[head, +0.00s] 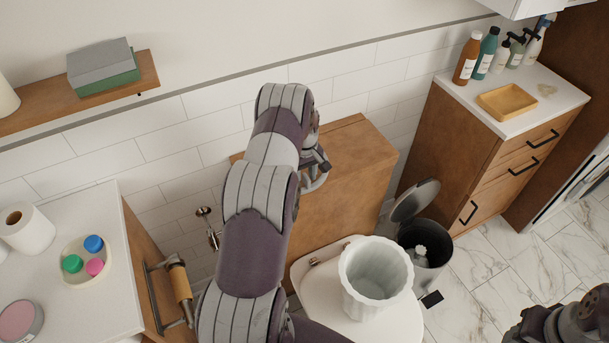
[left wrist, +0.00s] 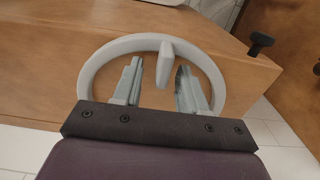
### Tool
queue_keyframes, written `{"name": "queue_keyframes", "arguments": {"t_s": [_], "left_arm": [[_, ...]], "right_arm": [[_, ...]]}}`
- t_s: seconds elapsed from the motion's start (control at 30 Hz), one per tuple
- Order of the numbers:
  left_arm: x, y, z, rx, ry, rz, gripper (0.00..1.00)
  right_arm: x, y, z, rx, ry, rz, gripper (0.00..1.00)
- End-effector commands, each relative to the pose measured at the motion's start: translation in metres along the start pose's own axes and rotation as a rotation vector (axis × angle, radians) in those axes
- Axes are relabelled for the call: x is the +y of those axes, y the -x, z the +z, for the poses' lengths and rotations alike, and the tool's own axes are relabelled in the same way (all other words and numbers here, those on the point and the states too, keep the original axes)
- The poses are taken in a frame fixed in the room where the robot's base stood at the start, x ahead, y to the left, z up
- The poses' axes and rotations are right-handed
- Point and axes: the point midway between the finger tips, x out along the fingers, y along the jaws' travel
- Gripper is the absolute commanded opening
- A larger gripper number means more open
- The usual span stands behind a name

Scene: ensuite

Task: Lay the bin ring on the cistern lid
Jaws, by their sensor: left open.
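The bin ring (left wrist: 98,66) is a pale grey hoop with an upright tab, seen in the left wrist view over the wooden cistern lid (left wrist: 60,40). It appears to lie flat on the lid. My left gripper (left wrist: 160,68) is open, with a finger on each side of the tab and gaps to it. In the head view the lid (head: 345,143) tops a brown wooden box against the wall. My left arm hides part of it, and only a bit of the ring (head: 316,184) shows below the gripper (head: 318,168). My right arm shows at the lower right; its fingers are unclear.
A white fluted pot (head: 362,300) stands on the closed toilet seat (head: 320,295) in front of the cistern. An open pedal bin (head: 432,270) stands to the right. A cabinet (head: 470,150) with bottles is beyond it. A counter (head: 110,220) is at left.

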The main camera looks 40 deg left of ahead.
Motion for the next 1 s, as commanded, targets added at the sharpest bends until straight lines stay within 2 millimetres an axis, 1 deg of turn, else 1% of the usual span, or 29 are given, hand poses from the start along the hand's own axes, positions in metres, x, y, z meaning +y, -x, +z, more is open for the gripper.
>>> {"name": "queue_keyframes", "arguments": {"t_s": [0.07,0.17,0.3,0.4,0.53,0.57,0.6,0.63,0.67,0.7,0.77,0.8,0.87,0.9,1.0], "left_arm": [[0.001,0.011,-0.001,0.005,0.0,0.003,0.42],[0.001,0.034,-0.001,0.005,0.0,0.004,0.42],[0.001,0.069,-0.001,0.006,0.0,0.004,0.42],[0.001,0.09,-0.001,0.004,0.0,0.003,0.42],[0.001,0.109,0.0,0.003,-0.001,0.002,0.42],[0.001,0.112,0.002,0.003,-0.008,0.002,0.42],[0.004,0.118,0.01,0.004,-0.035,0.003,0.42],[0.007,0.124,0.02,0.008,-0.072,0.006,0.42],[0.011,0.131,0.035,0.012,-0.123,0.009,0.42],[0.015,0.14,0.06,0.019,-0.215,0.015,0.42],[0.015,0.155,0.108,0.036,-0.383,0.027,0.42],[0.011,0.162,0.143,0.047,-0.502,0.034,0.42],[-0.003,0.17,0.191,0.064,-0.671,0.045,0.42],[-0.015,0.173,0.219,0.075,-0.775,0.052,0.42],[-0.047,0.174,0.271,0.096,-0.977,0.064,0.42]], "right_arm": [[0.0,-0.007,0.001,-0.001,0.0,0.0,0.43],[0.0,-0.013,0.002,-0.001,0.0,0.0,0.43],[0.0,-0.021,0.003,-0.001,0.0,0.0,0.43],[0.0,-0.025,0.003,-0.001,0.0,0.0,0.43],[0.0,-0.027,0.004,-0.001,0.0,0.0,0.43],[0.0,-0.027,0.004,-0.001,0.0,0.0,0.43],[0.0,-0.027,0.004,-0.001,0.0,0.0,0.43],[0.0,-0.026,0.004,-0.001,0.0,0.0,0.43],[0.0,-0.026,0.003,-0.001,0.0,0.0,0.43],[0.0,-0.026,0.003,-0.001,0.0,0.0,0.43],[0.0,-0.026,0.003,-0.001,0.0,0.0,0.43],[0.0,-0.026,0.003,-0.001,0.0,0.0,0.43],[0.0,-0.026,0.003,-0.001,0.0,0.0,0.43],[0.0,-0.026,0.003,-0.001,0.0,0.0,0.43],[0.0,-0.026,0.004,-0.001,0.0,0.0,0.43]]}}
